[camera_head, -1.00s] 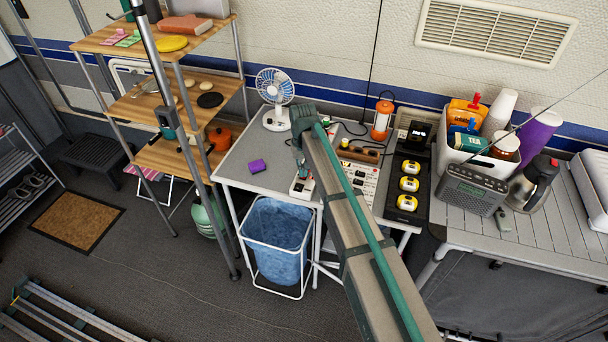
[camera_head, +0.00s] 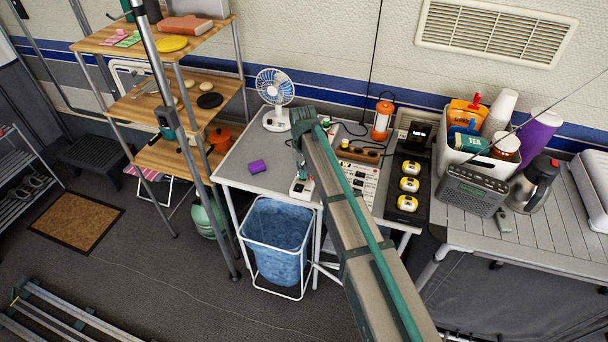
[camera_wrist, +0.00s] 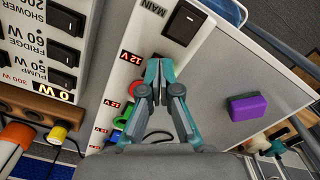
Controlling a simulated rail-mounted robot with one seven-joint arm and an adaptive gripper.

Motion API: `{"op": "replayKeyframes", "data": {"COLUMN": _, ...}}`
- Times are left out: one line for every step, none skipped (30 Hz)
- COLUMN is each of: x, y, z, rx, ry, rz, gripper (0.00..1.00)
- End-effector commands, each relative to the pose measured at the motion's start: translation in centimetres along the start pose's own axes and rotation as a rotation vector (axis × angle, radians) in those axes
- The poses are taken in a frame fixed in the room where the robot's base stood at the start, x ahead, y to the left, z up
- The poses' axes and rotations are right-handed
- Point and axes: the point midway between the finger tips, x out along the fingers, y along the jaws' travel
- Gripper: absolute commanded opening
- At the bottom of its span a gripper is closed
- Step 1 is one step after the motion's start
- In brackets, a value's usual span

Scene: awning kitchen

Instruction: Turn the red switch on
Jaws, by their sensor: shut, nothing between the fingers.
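A larger black switch (camera_wrist: 184,22) sits beside the word MAIN. Red and green coloured parts (camera_wrist: 119,123) lie beside red 12 V displays (camera_wrist: 131,58), partly covered by my gripper. I cannot tell which part is the red switch or its state. My gripper (camera_wrist: 159,70) is shut and empty, its fingertips over the panel below the MAIN switch; contact is unclear. The panel (camera_head: 362,190) also shows on the table in the head view, partly behind my arm.
A purple block (camera_head: 257,166) lies on the table (camera_head: 240,150) left of the panel. A fan (camera_head: 275,95) and an orange lantern (camera_head: 382,118) stand behind. Yellow devices (camera_head: 408,185) sit on a black strip at right. A blue bin (camera_head: 278,240) stands below.

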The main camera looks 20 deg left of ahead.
Motion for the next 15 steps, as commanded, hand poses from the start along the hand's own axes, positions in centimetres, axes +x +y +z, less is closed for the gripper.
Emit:
{"op": "replayKeyframes", "data": {"x": -0.5, "y": 0.0, "z": 0.0, "rx": 0.0, "ry": 0.001, "rz": 0.0, "gripper": 0.0}}
{"op": "replayKeyframes", "data": {"x": -0.7, "y": 0.0, "z": 0.0, "rx": 0.0, "ry": 0.001, "rz": 0.0, "gripper": 0.0}}
{"op": "replayKeyframes", "data": {"x": -1.0, "y": 0.0, "z": 0.0, "rx": 0.0, "ry": 0.001, "rz": 0.0, "gripper": 0.0}}
{"op": "replayKeyframes", "data": {"x": -1.3, "y": 0.0, "z": 0.0, "rx": 0.0, "ry": 0.001, "rz": 0.0, "gripper": 0.0}}
{"op": "replayKeyframes", "data": {"x": -1.5, "y": 0.0, "z": 0.0, "rx": 0.0, "ry": 0.001, "rz": 0.0, "gripper": 0.0}}
{"op": "replayKeyframes", "data": {"x": -1.8, "y": 0.0, "z": 0.0, "rx": 0.0, "ry": 0.001, "rz": 0.0, "gripper": 0.0}}
{"op": "replayKeyframes", "data": {"x": -2.0, "y": 0.0, "z": 0.0, "rx": 0.0, "ry": 0.001, "rz": 0.0, "gripper": 0.0}}
{"op": "replayKeyframes", "data": {"x": -2.3, "y": 0.0, "z": 0.0, "rx": 0.0, "ry": 0.001, "rz": 0.0, "gripper": 0.0}}
{"op": "replayKeyframes", "data": {"x": -2.5, "y": 0.0, "z": 0.0, "rx": 0.0, "ry": 0.001, "rz": 0.0, "gripper": 0.0}}
{"op": "replayKeyframes", "data": {"x": -2.8, "y": 0.0, "z": 0.0, "rx": 0.0, "ry": 0.001, "rz": 0.0, "gripper": 0.0}}
{"op": "replayKeyframes", "data": {"x": -3.0, "y": 0.0, "z": 0.0, "rx": 0.0, "ry": 0.001, "rz": 0.0, "gripper": 0.0}}
{"op": "replayKeyframes", "data": {"x": -3.3, "y": 0.0, "z": 0.0, "rx": 0.0, "ry": 0.001, "rz": 0.0, "gripper": 0.0}}
{"op": "replayKeyframes", "data": {"x": -3.5, "y": 0.0, "z": 0.0, "rx": 0.0, "ry": 0.001, "rz": 0.0, "gripper": 0.0}}
{"op": "replayKeyframes", "data": {"x": -3.7, "y": 0.0, "z": 0.0, "rx": 0.0, "ry": 0.001, "rz": 0.0, "gripper": 0.0}}
{"op": "replayKeyframes", "data": {"x": -4.0, "y": 0.0, "z": 0.0, "rx": 0.0, "ry": 0.001, "rz": 0.0, "gripper": 0.0}}
